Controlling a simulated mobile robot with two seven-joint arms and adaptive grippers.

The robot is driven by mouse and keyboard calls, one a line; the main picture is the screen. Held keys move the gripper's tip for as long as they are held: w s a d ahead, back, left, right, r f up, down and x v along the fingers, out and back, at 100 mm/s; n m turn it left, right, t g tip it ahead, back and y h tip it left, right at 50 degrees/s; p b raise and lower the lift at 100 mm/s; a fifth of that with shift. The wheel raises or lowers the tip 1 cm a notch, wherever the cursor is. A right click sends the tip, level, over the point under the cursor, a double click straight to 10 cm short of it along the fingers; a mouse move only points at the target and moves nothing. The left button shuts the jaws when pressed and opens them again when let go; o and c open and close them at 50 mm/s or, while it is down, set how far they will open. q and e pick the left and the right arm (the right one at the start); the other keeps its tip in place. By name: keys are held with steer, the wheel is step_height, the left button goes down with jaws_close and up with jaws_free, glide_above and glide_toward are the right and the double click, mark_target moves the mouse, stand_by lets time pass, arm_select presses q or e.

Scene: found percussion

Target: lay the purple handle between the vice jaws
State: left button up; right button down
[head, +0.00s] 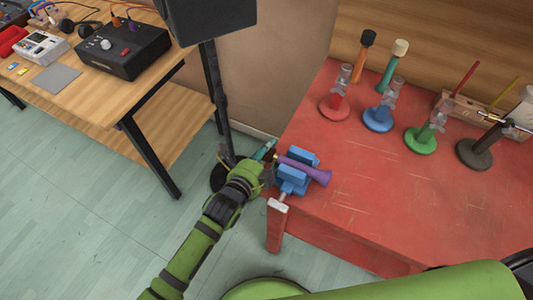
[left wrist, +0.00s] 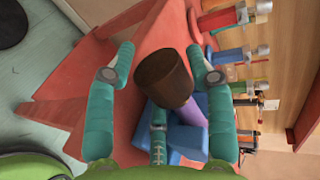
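The purple handle (head: 315,174) lies across the blue vice (head: 290,184) at the left edge of the red table, between its two blue jaws. In the left wrist view the handle's purple part (left wrist: 193,112) leads up to a brown cylindrical end (left wrist: 165,78) close to the camera. The blue vice (left wrist: 188,140) shows beneath it. My left gripper (head: 267,163) is beside the vice, at the handle's left end. In the wrist view its teal fingers (left wrist: 162,58) are apart on either side of the brown end, with visible gaps. My right gripper is out of view.
Several coloured stands, including a red one (head: 335,106) and a green one (head: 421,141), are along the back of the red table (head: 350,215). A black stand pole (head: 219,100) rises left of the vice. A wooden table (head: 140,85) with electronics is further left. The red table's front is clear.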

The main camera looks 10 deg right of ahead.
arm_select(q)
steer(key=shift+f, duration=0.1)
steer(key=shift+s, duration=0.15)
steer(key=v, duration=1.1)
steer(key=shift+s+a+r, duration=0.2)
steer(key=shift+a+r, duration=0.1)
steer(key=shift+a, duration=0.05)
